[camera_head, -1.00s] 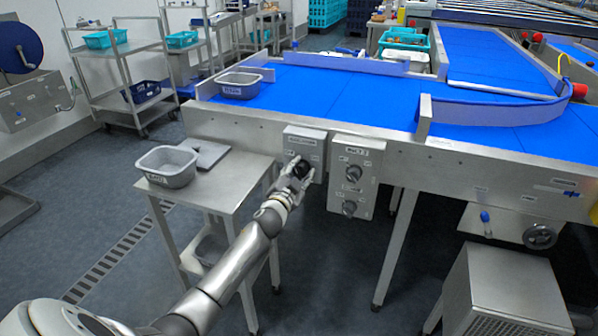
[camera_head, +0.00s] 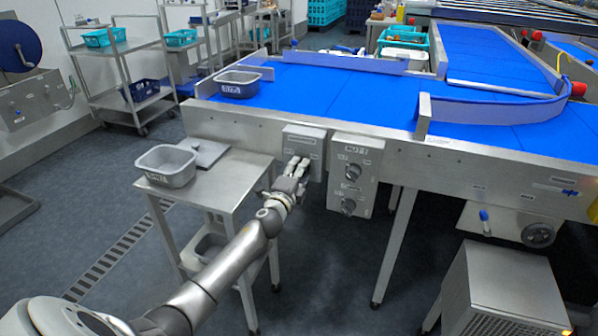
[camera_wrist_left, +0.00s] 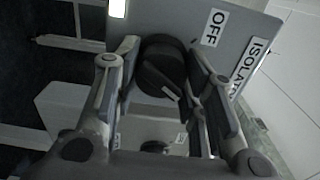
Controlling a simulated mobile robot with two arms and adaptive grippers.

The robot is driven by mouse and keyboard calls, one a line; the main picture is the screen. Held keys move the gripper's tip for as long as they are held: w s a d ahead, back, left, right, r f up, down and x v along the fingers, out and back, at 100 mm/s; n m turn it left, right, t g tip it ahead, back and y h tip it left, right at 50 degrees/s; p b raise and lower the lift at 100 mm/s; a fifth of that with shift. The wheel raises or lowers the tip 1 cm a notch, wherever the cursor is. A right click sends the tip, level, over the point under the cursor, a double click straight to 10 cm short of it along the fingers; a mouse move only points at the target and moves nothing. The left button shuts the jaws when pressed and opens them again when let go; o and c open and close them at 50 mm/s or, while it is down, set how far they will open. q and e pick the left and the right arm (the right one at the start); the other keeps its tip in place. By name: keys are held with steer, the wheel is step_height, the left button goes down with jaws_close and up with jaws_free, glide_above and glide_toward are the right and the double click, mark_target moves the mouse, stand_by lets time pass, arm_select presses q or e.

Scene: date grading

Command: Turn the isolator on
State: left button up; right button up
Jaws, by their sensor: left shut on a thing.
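The isolator box (camera_head: 304,142) is a grey box on the front of the conveyor frame. In the left wrist view its panel (camera_wrist_left: 190,20) carries an "OFF" label and an "ISOLATOR" label. Its black rotary knob (camera_wrist_left: 160,68) has a white mark pointing to the picture's lower right, away from the OFF label. My left gripper (camera_head: 297,165) is at the box's lower part and hides the knob in the head view. In the wrist view the left gripper (camera_wrist_left: 166,62) has its fingers on both sides of the knob, shut on it. My right gripper is not in view.
Right beside the isolator is another control box (camera_head: 354,172) with two knobs. A steel side table (camera_head: 215,190) with a grey tub (camera_head: 167,165) stands left of my arm. The blue conveyor (camera_head: 330,92) lies above and behind.

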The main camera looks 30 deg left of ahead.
arm_select(q)
steer(key=shift+f+m, duration=0.15)
steer(key=shift+m, duration=0.85)
steer(key=o, duration=1)
steer(key=v, duration=1.2)
steer(key=shift+s, duration=0.1)
